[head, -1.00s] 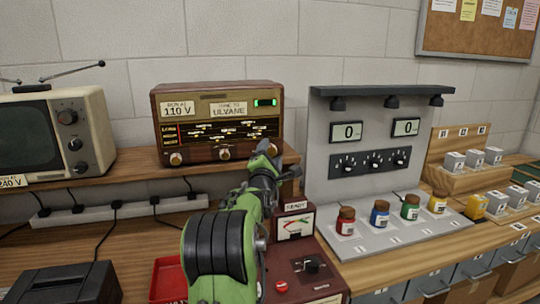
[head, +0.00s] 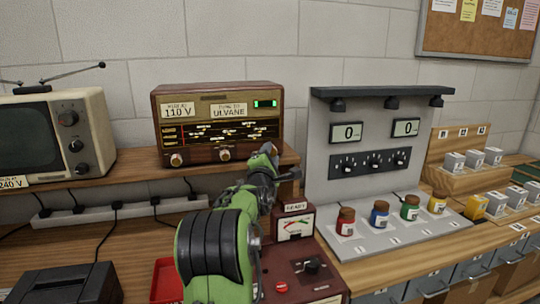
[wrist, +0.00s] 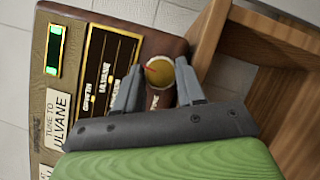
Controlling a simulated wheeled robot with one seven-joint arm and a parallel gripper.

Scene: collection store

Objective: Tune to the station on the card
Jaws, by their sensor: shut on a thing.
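The brown radio (head: 160,140) stands on the wooden shelf at the back. Its card (head: 228,111) reads "TUNE TO ULVANE", and the card also shows in the wrist view (wrist: 58,118). The dark dial (head: 232,132) carries several station names; in the wrist view the dial (wrist: 105,75) shows ULVANE among them, but I cannot make out the pointer. A green lamp (head: 265,104) is lit. My gripper (head: 272,160) is at the radio's right end. In the wrist view its fingers are shut on the tuning knob (wrist: 160,71), whose face has a red mark.
A cream television (head: 85,125) stands left of the radio. A red-brown meter box (head: 305,270) sits below my gripper. A grey panel with several coloured jars (head: 381,214) is to the right. The shelf's wooden side (wrist: 215,50) is close beside my fingers.

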